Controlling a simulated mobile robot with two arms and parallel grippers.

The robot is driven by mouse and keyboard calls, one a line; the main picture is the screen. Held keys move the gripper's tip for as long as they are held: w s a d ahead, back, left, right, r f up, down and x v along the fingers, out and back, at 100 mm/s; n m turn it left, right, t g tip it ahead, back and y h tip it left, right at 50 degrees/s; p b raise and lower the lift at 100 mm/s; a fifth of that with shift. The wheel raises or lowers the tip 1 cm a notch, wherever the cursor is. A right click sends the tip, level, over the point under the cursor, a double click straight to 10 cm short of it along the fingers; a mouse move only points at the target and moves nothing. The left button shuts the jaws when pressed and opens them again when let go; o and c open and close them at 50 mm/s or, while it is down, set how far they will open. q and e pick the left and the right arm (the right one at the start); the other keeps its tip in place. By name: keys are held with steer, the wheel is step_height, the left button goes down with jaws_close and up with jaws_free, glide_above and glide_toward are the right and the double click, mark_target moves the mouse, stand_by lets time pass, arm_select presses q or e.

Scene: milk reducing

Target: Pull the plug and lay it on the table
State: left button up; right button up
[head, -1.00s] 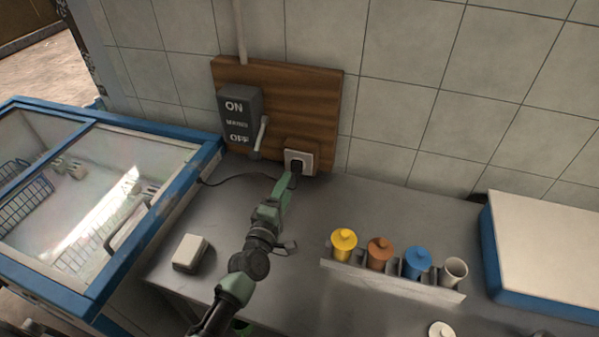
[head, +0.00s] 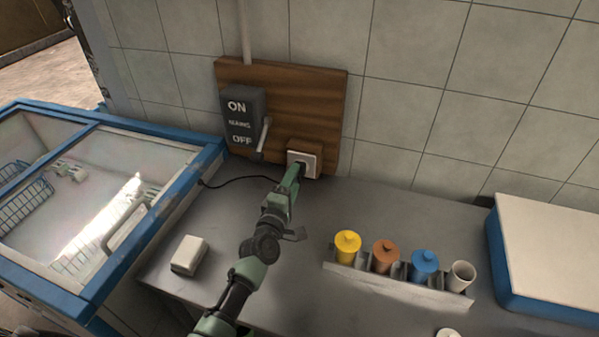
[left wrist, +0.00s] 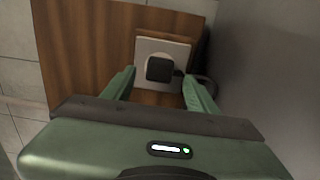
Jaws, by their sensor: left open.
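The black plug (left wrist: 159,69) sits in the white wall socket (left wrist: 177,48) in the left wrist view. The socket also shows in the head view (head: 312,161), on a wooden board (head: 290,100); there my arm mostly hides the plug. My left gripper (left wrist: 159,84) is open, its two green fingers on either side of the plug and apart from it in the picture. In the head view the left gripper (head: 296,172) reaches up to the socket. A dark cable (head: 235,179) runs along the grey table (head: 330,205). My right gripper is not in view.
A grey mains switch box (head: 240,120) with a lever (head: 263,138) is left of the socket. A glass-topped freezer (head: 100,190) stands at left.

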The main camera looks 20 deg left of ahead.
arm_select(q)
steer(key=w+b, duration=0.1)
steer(key=w, duration=0.2)
steer(key=shift+d+f, duration=0.1)
steer(key=shift+w, duration=0.2)
steer(key=shift+r, duration=0.2)
steer(key=shift+r, duration=0.1)
steer(key=shift+f+b, duration=0.45)
steer(key=shift+b, duration=0.05)
stand_by(0.6)
jaws_close()
